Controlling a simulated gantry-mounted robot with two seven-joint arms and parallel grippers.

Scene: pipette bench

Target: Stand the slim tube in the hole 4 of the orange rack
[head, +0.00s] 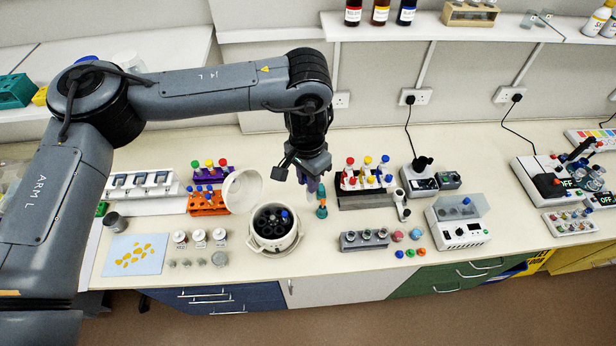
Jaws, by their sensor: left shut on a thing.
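The orange rack (207,204) stands on the left half of the bench, in front of a purple rack. Several blue-capped and other tubes stand in or just behind it; its hole numbers are too small to read. My left gripper (311,181) points down over the bench, right of the white centrifuge and well right of the orange rack. My right gripper is not in view.
The open-lidded centrifuge (274,243) lies between the left gripper and the orange rack. A teal and orange item (321,210) stands just below the gripper. A dark rack (364,196) with capped tubes is close on the right.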

